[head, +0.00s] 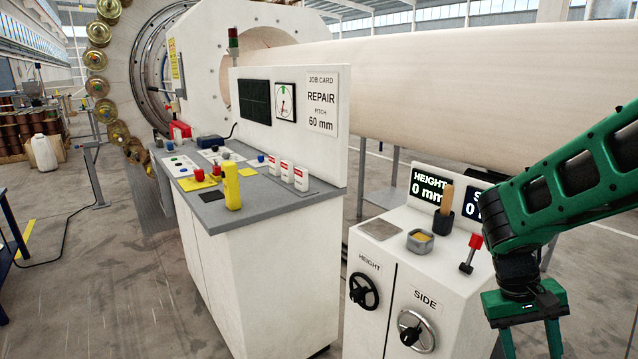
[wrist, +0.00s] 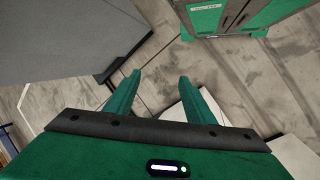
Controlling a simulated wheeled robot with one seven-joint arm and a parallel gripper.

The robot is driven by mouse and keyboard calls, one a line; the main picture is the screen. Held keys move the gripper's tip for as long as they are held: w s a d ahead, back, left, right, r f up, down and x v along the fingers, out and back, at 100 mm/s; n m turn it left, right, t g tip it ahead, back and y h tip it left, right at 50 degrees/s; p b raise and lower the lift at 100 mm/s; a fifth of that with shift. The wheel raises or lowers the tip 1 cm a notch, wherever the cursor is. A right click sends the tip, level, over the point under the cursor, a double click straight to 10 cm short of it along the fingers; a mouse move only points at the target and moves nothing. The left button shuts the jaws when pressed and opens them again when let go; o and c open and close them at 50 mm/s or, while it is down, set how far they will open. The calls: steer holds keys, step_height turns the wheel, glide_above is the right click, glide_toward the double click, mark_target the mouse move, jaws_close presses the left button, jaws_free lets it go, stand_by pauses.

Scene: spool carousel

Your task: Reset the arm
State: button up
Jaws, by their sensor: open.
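My gripper (wrist: 158,82) shows in the wrist view with its two green fingers spread apart and nothing between them. Past the fingers lies bare concrete floor. In the head view my gripper (head: 533,340) hangs pointing down at the lower right, with the fingertips cut off by the bottom edge. It is in front of and to the right of the white cabinet (head: 375,270) with the HEIGHT and SIDE handwheels. I cannot tell how far it is from the cabinet.
The cabinet top carries a red-knobbed lever (head: 471,253), a grey cup (head: 420,241) and a wooden-handled tool (head: 445,208).

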steer(key=s+r+m+t+y, duration=0.3)
steer(key=s+r, duration=0.3)
steer(key=s, duration=0.5)
steer(key=shift+s+d+r+m+y, duration=0.3)
steer(key=shift+s+d+m+y, duration=0.05)
steer(key=shift+d+m+y, duration=0.05)
steer(key=shift+w+f, duration=0.25)
steer(key=shift+w, duration=0.35)
steer(key=shift+c, duration=0.7)
